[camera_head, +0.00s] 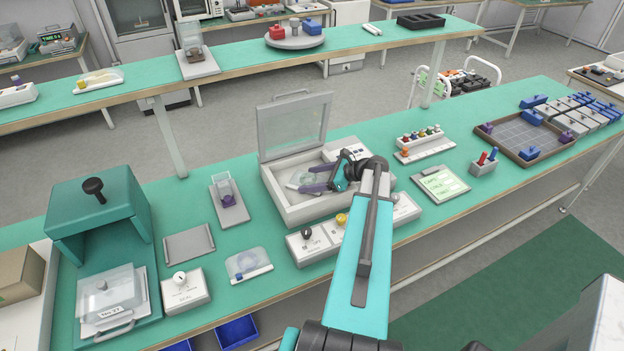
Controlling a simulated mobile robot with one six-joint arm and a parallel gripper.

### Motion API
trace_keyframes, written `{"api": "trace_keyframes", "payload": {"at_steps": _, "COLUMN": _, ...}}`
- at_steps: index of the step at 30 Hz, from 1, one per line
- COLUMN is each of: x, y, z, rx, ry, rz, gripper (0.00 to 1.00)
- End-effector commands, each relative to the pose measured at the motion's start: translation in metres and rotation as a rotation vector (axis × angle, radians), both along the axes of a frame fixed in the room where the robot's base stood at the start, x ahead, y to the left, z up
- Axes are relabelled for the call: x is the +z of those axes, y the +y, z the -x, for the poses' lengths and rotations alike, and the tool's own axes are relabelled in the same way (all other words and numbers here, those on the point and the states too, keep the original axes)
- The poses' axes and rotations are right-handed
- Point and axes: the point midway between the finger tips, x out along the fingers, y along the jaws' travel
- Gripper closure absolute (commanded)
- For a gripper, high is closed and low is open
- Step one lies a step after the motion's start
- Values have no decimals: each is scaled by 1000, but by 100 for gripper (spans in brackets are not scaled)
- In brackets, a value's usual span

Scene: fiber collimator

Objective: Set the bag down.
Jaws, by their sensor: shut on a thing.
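I cannot tell whether the bag touches the box floor. The box's clear hinged lid (294,125) stands up at the back. My wrist hides the right part of the box.
Another clear bag (247,263) with a blue item lies at the front of the bench. A grey tray (189,243), a clear-sided stand (230,203) and a teal cabinet (95,208) stand to the left.

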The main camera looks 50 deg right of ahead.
Motion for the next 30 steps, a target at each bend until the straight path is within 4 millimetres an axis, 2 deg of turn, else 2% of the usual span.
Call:
{"api": "trace_keyframes", "payload": {"at_steps": 1, "x": 0, "y": 0, "z": 0, "rx": -1, "ry": 0, "rz": 0, "gripper": 22}}
{"api": "trace_keyframes", "payload": {"at_steps": 3, "x": 0, "y": 0, "z": 0, "rx": -1, "ry": 0, "rz": 0, "gripper": 10}}
{"api": "trace_keyframes", "payload": {"at_steps": 4, "x": 0, "y": 0, "z": 0, "rx": -1, "ry": 0, "rz": 0, "gripper": 8}}
{"api": "trace_keyframes", "payload": {"at_steps": 16, "x": 3, "y": 0, "z": 0, "rx": -1, "ry": 0, "rz": 0, "gripper": 8}}
{"api": "trace_keyframes", "payload": {"at_steps": 23, "x": 10, "y": -7, "z": 16, "rx": -3, "ry": 0, "rz": 1, "gripper": 8}}
{"api": "trace_keyframes", "payload": {"at_steps": 30, "x": 27, "y": -20, "z": 46, "rx": -3, "ry": -2, "rz": 2, "gripper": 8}}
